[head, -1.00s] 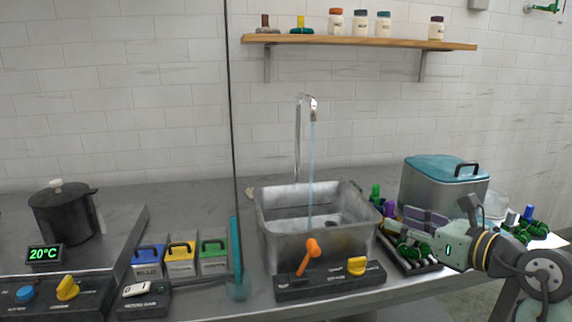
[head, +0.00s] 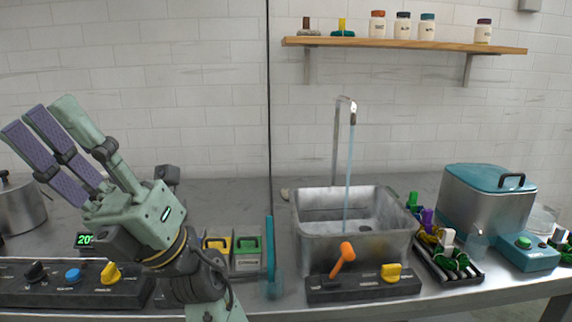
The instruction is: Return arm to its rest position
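My gripper (head: 62,140) is raised over the left part of the counter in the head view, pointing up and to the left. Its long padded fingers stand apart, with nothing seen between them. My arm below it covers part of the counter, including the space around the yellow bin (head: 217,243). The green bin (head: 247,250) shows just to the right of my wrist.
A metal sink (head: 318,240) with running water stands mid-counter, with an orange lever (head: 343,259) in front. A rack of skeins (head: 447,262) and a teal-lidded metal container (head: 487,178) stand right. A pot (head: 20,206) is far left. A shelf (head: 420,45) holds jars.

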